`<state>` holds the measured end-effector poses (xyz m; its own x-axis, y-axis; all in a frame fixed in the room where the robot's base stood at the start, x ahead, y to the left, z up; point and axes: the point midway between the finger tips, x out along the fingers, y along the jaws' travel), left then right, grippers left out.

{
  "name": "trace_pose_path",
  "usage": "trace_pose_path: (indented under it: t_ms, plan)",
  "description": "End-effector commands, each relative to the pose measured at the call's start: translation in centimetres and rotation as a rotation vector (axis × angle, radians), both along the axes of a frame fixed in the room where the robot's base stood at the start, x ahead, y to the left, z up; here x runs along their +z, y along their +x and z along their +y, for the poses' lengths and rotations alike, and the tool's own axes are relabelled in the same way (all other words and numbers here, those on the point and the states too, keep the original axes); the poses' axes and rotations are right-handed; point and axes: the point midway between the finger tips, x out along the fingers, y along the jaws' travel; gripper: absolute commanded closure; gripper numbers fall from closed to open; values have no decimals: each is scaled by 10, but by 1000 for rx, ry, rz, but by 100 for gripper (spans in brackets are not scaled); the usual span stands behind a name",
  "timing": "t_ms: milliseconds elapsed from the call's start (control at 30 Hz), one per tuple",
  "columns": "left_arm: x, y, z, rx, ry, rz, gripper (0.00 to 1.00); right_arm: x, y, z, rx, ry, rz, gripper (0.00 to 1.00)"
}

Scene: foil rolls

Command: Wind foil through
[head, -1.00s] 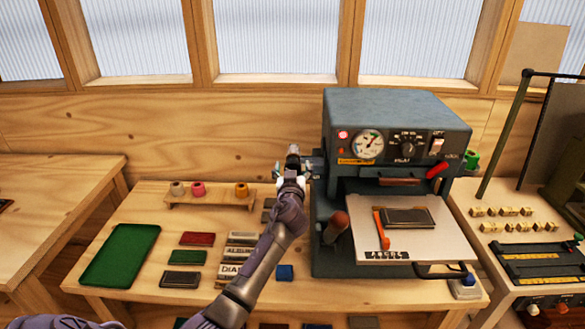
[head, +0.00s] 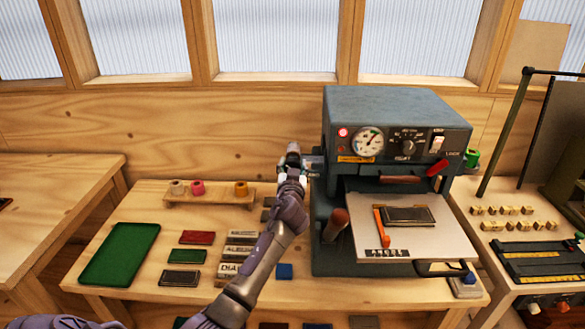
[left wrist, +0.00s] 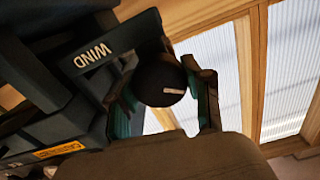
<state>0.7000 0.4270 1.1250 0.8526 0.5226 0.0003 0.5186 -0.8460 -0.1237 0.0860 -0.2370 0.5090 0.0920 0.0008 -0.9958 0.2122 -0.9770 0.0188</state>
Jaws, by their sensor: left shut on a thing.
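The dark blue-grey foil press (head: 380,110) stands at the right end of the bench. My left gripper (head: 292,170) is at the press's left side, shut on a dark round knob (left wrist: 160,82) with a short white mark. In the left wrist view the gripper's fingers are either side of the knob, below a dark plate lettered WIND (left wrist: 95,52). The foil itself is not clearly seen; a green roll (head: 472,157) shows at the press's right side. My right gripper is out of view.
A wooden rack with small coloured rolls (head: 198,188), a green tray (head: 120,254) and several blocks lie on the bench to the left. A brown-knobbed handle (head: 335,222) stands just right of my left arm. The press's pale bed (head: 415,240) carries a dark slab.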

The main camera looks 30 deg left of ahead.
Motion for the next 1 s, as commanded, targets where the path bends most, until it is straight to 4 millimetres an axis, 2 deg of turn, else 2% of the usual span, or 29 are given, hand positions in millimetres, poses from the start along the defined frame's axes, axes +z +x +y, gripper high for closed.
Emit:
trace_pose_path:
  t_ms: [467, 1000]
  plan:
    - [-1, 1, -1, -1, 379, 234, 85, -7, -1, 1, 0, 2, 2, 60]
    - [-1, 1, -2, -1, 818, 503, 85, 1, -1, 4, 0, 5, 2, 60]
